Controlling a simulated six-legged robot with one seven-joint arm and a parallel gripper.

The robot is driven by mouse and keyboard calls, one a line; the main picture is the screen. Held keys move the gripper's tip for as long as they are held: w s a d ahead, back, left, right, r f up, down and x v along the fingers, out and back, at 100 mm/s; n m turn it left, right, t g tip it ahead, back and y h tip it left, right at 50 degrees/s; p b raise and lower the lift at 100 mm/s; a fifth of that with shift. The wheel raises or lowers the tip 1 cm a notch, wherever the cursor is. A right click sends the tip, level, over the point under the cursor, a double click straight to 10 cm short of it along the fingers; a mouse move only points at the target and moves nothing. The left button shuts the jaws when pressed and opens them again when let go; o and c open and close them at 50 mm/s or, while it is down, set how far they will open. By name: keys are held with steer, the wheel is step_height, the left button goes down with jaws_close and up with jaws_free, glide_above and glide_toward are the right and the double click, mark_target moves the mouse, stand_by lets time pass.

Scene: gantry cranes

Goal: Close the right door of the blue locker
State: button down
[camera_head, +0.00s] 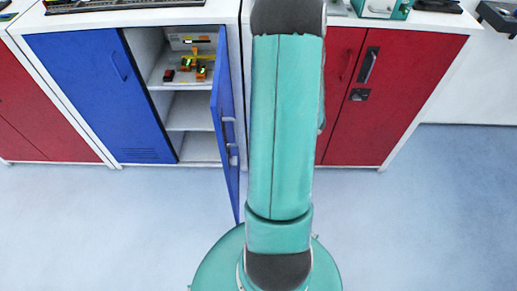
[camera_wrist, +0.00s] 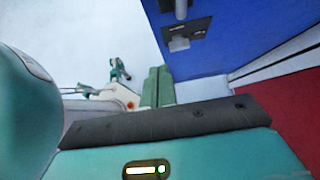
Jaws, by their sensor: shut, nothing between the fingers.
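The blue locker (camera_head: 80,90) stands against the wall at left in the head view. Its left door is closed. Its right door (camera_head: 226,125) stands open, swung out toward me and seen almost edge-on, with handles on the face toward the right. The wrist view shows this blue door (camera_wrist: 240,40) close by at upper right, with a metal handle and latch (camera_wrist: 180,43). My gripper (camera_wrist: 158,86) is shut and empty, its greenish fingers beside the door's edge. I cannot tell whether they touch it. The head view hides the gripper behind my arm.
Shelves inside the locker hold small red, yellow and green items (camera_head: 190,68). Red cabinets (camera_head: 385,95) stand to the right, and another red cabinet (camera_head: 35,125) stands at far left. A white countertop (camera_head: 140,17) runs above with equipment. The pale floor (camera_head: 420,220) in front is clear.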

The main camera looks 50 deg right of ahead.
mark_target(235, 159)
steer(key=w+a+f, duration=0.1)
steer(key=w, duration=0.1)
steer(key=w+a+f, duration=0.1)
steer(key=w+a, duration=0.1)
steer(key=w+a+f, duration=0.2)
steer(key=shift+w+a, duration=0.1)
steer(key=shift+a, duration=0.05)
steer(key=shift+w, duration=0.15)
